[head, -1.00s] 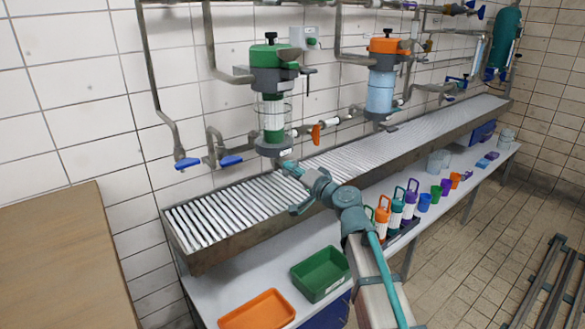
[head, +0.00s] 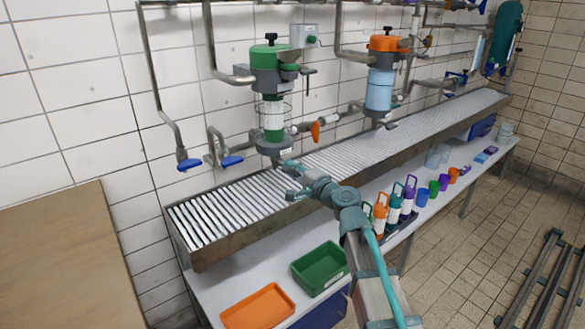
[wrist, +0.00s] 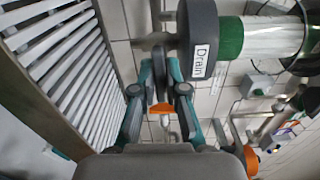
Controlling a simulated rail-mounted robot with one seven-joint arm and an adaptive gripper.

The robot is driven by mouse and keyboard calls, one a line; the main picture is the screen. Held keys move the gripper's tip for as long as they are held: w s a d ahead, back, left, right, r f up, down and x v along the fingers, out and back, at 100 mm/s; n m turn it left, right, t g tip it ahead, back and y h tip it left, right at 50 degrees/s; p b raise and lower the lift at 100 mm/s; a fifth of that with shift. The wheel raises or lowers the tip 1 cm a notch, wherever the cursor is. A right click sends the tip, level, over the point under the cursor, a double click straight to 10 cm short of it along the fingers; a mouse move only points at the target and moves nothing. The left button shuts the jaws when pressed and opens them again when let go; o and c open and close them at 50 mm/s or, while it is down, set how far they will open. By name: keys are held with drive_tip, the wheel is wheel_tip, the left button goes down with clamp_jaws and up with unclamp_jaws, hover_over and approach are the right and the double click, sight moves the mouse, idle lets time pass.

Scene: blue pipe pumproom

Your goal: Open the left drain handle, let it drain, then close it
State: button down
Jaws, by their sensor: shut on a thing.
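The left filter unit (head: 272,100) has a green lid and a grey base, with a green and white filter inside. Its grey base fills the top of the wrist view, with a white "Drain" label (wrist: 200,60). My gripper (head: 286,175) is just below this base in the head view. No flowing water is visible.
A slatted metal trough (head: 235,208) runs below the units. Another orange valve handle (head: 315,131) is on the pipe to the right, and blue handles (head: 231,161) are to the left. A second unit (head: 381,85) has an orange lid. Green (head: 320,270) and orange trays (head: 257,306) lie below.

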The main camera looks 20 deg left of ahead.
idle(0.3)
drive_tip(key=c, duration=1.2)
unclamp_jaws()
drive_tip(key=shift+d, duration=0.1)
drive_tip(key=v, duration=1.2)
